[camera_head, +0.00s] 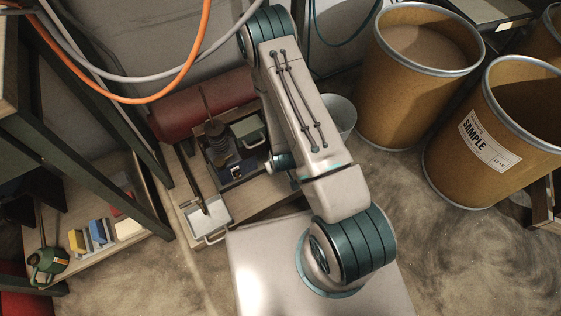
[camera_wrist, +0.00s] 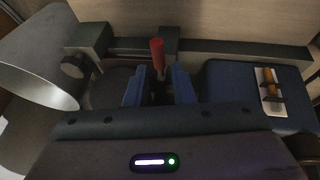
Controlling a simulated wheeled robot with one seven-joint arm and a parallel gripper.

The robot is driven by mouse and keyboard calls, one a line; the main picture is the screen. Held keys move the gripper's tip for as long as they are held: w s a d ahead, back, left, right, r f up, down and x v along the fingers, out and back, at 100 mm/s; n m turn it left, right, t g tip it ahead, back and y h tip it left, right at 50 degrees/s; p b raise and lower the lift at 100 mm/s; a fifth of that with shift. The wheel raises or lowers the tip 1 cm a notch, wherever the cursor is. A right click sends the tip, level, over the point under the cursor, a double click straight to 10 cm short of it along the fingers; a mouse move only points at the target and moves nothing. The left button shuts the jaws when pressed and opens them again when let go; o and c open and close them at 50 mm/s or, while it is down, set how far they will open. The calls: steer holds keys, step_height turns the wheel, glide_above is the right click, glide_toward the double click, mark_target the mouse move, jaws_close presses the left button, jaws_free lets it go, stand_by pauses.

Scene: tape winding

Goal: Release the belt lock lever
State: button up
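A short red-handled lever (camera_wrist: 157,54) stands upright on a dark machine in the wrist view; I take it to be the belt lock lever. My gripper (camera_wrist: 160,88) shows two blue fingers, apart, one to each side of the lever's lower end. I cannot tell whether the lever is between the fingertips or just beyond them, and no contact is clear. In the head view my arm covers the gripper and the lever.
A blue block with orange and white parts (camera_wrist: 270,90) is right of the fingers. A dark round knob (camera_wrist: 74,66) and a pale rounded rim (camera_wrist: 40,88) are left. In the head view, brown drums (camera_head: 410,95) stand at right and a shelf frame (camera_head: 85,95) at left.

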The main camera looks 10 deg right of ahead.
steer(key=p+v, duration=0.3)
steer(key=v, duration=0.8)
steer(key=shift+r+p, duration=0.4)
steer(key=shift+r, duration=0.05)
steer(key=shift+s+a, duration=0.15)
steer(key=shift+s, duration=0.1)
